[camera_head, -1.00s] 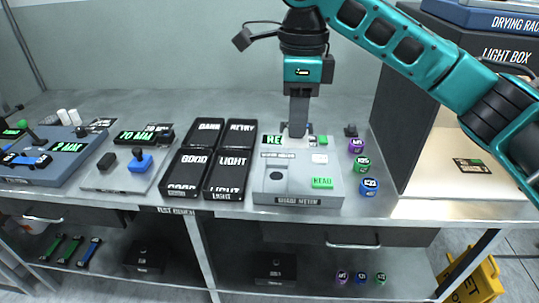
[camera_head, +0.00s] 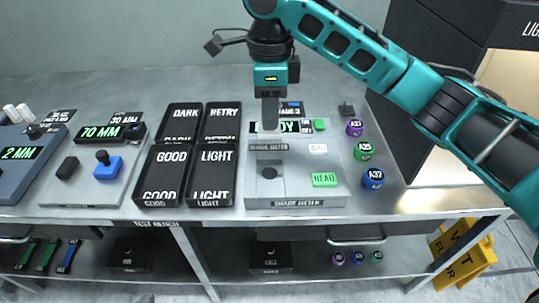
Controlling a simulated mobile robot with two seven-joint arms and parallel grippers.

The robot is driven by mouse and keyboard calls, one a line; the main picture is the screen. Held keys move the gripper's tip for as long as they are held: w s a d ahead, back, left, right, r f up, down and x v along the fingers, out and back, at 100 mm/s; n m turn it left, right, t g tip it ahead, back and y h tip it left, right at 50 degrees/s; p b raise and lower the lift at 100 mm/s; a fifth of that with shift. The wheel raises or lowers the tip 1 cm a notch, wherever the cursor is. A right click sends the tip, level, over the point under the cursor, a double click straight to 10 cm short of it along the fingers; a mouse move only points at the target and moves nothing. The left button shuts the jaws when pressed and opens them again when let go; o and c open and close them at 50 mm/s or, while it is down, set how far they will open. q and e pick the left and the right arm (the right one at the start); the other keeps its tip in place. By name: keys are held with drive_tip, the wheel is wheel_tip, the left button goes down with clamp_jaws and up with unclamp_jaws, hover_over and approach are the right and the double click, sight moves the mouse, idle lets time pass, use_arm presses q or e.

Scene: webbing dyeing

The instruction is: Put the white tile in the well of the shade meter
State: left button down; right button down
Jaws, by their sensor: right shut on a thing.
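The shade meter (camera_head: 298,172) is a pale grey box on the bench, with a lit display at its back, a green READ button (camera_head: 325,180) and a small white block (camera_head: 318,148). My right gripper (camera_head: 269,118) comes down from above, over the left back part of the meter, in front of the display. It is shut on the white tile (camera_head: 268,133), which shows as a pale edge below the fingers. The tile appears behind the well in the picture. My left gripper is out of view.
Black bins DARK, RETRY, GOOD (camera_head: 164,176) and LIGHT (camera_head: 212,176) stand left of the meter. Several labelled spools, including A37 (camera_head: 373,178), stand to its right. The dark light box (camera_head: 420,120) is further right. The bench front is clear.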

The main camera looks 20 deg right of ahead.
wheel_tip(320, 180, down, 8)
drive_tip(key=shift+f+b, duration=0.1)
drive_tip(key=shift+b, duration=0.9)
wheel_tip(320, 180, down, 3)
drive_tip(key=shift+f+b, duration=0.2)
drive_tip(key=shift+b, duration=0.2)
drive_tip(key=shift+f, duration=0.25)
drive_tip(key=c, duration=1)
unclamp_jaws()
drive_tip(key=shift+f, duration=0.1)
drive_tip(key=shift+o, duration=0.3)
